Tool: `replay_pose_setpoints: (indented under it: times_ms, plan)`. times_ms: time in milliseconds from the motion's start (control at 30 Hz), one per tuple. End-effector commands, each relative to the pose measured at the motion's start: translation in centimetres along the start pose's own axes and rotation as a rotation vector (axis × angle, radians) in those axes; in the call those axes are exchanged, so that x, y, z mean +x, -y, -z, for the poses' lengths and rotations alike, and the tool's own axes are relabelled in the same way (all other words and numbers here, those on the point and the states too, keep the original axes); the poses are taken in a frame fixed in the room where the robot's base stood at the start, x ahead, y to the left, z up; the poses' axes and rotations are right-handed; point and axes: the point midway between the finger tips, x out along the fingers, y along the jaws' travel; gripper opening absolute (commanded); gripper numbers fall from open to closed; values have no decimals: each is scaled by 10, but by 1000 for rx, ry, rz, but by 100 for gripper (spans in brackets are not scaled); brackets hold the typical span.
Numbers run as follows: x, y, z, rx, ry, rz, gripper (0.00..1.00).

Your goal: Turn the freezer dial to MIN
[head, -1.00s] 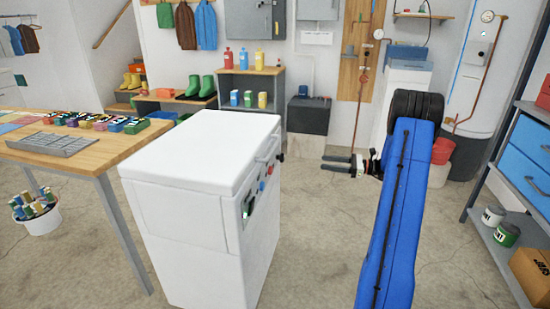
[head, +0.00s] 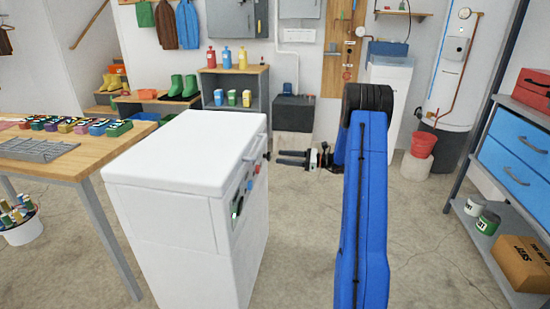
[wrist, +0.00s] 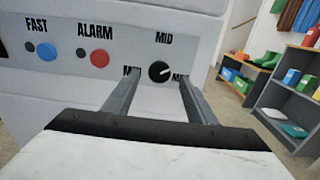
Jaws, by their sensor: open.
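The white freezer (head: 180,170) stands left of centre in the head view, its control panel facing right. The black freezer dial (wrist: 159,72) is in the middle of the wrist view, with MID above it. Labels at its left and right, MIN and MAX, are partly covered by my fingers. The dial's white mark appears to point right, toward the MAX side. My gripper (head: 281,157) is open in front of the panel, its fingers pointing at it. In the wrist view one finger shows on each side of the dial; I cannot tell whether they touch it.
A blue button (wrist: 46,52) and a red button (wrist: 99,58) sit left of the dial on the panel. A wooden table (head: 100,160) is left of the freezer. A grey shelf (head: 232,80) stands behind.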

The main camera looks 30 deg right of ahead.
Motion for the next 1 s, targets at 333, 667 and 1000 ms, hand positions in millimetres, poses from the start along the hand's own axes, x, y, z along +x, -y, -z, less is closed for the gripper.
replay_pose_setpoints:
  times_ms: [333,667,1000]
  plan:
    - [40,0,0,0,0,0,52]
    - [44,0,0,0,0,0,52]
    - [44,0,0,-1,0,0,12]
